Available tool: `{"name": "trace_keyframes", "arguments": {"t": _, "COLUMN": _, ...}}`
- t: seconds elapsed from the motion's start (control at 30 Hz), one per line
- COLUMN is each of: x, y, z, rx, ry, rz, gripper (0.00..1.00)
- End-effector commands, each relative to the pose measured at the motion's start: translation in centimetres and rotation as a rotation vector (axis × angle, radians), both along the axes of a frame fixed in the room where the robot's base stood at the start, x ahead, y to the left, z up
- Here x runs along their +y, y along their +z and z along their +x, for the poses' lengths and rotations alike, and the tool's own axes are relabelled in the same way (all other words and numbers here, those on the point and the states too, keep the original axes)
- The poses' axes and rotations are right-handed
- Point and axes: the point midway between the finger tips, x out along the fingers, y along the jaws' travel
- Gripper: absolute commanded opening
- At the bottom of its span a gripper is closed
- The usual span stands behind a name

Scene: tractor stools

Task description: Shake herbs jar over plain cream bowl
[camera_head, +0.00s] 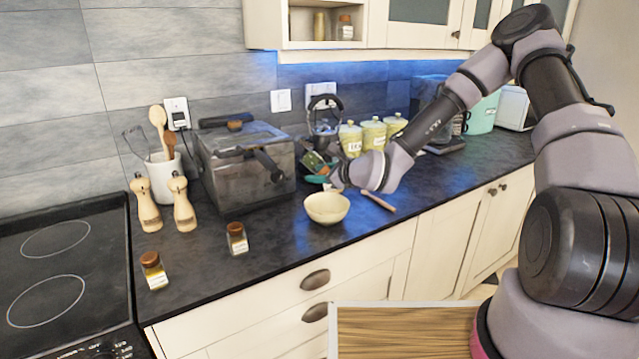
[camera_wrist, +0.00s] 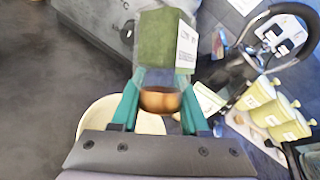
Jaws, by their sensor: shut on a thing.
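The herbs jar, a glass jar with green contents, a white label and a copper-brown lid, is in my gripper (camera_head: 326,174). In the wrist view the teal fingers (camera_wrist: 160,108) are shut on the jar (camera_wrist: 168,42) near its lid. In the head view the jar (camera_head: 312,161) is tilted and partly hidden by my gripper. The plain cream bowl (camera_head: 327,208) stands upright on the counter near its front edge, just below my gripper. In the wrist view the bowl (camera_wrist: 95,117) shows below and left of the jar, partly hidden by the gripper. The bowl's inside cannot be made out clearly.
Two other spice jars (camera_head: 237,238) (camera_head: 153,270) stand left of the bowl. A dark metal appliance (camera_head: 235,165), a kettle (camera_head: 324,122) and green canisters (camera_head: 351,139) stand behind. A wooden utensil (camera_head: 378,200) lies right of the bowl. The counter between jars and bowl is clear.

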Motion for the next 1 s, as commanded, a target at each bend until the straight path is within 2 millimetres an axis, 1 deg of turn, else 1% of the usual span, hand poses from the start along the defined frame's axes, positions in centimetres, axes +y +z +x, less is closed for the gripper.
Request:
{"name": "trace_keyframes", "arguments": {"t": 0.37, "x": -0.48, "y": 0.40, "z": 0.15, "rx": 0.079, "ry": -0.011, "rz": -0.078, "gripper": 0.00}}
{"name": "trace_keyframes", "arguments": {"t": 1.0, "x": -0.98, "y": 0.05, "z": -0.62, "rx": 0.441, "ry": -0.010, "rz": -0.411, "gripper": 0.00}}
